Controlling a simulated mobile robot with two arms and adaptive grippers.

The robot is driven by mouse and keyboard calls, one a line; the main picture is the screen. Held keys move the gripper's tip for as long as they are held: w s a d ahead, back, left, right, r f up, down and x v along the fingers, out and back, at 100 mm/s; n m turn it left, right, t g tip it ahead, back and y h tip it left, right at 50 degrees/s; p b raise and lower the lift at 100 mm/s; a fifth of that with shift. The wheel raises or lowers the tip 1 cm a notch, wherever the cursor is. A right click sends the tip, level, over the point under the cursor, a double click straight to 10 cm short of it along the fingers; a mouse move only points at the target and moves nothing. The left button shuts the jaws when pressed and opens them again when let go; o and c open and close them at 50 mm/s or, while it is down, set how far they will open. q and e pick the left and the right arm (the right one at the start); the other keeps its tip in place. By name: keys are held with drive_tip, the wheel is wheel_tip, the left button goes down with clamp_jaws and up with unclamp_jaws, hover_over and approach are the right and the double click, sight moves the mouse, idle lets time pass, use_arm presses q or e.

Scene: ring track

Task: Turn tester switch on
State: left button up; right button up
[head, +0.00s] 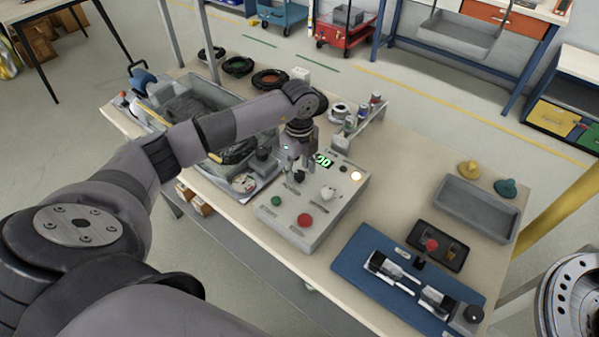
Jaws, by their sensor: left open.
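The tester (322,212) is a light grey box on the workbench. Its top has a green lit display (323,160), a white knob (327,193), a red button (305,220), a green button (276,201) and a glowing pale lamp (356,176). My left gripper (292,172) points down over the tester's far left part, beside the display. It is open, with nothing seen in it. The fingertips are small in view, and I cannot tell whether they touch a switch. The switch itself is not clearly seen near the fingers. My right gripper is out of view.
A blue mat (350,262) with metal fixtures lies right of the tester. A grey tray (476,207) stands at the back right. A grey bin (190,92) is left, partly behind my left arm. Small cans (375,100) stand behind the tester. Bare benchtop lies between tester and tray.

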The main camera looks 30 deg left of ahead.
sight(299, 173)
use_arm(q)
wheel_tip(299, 173, up, 10)
idle(0.3)
idle(0.4)
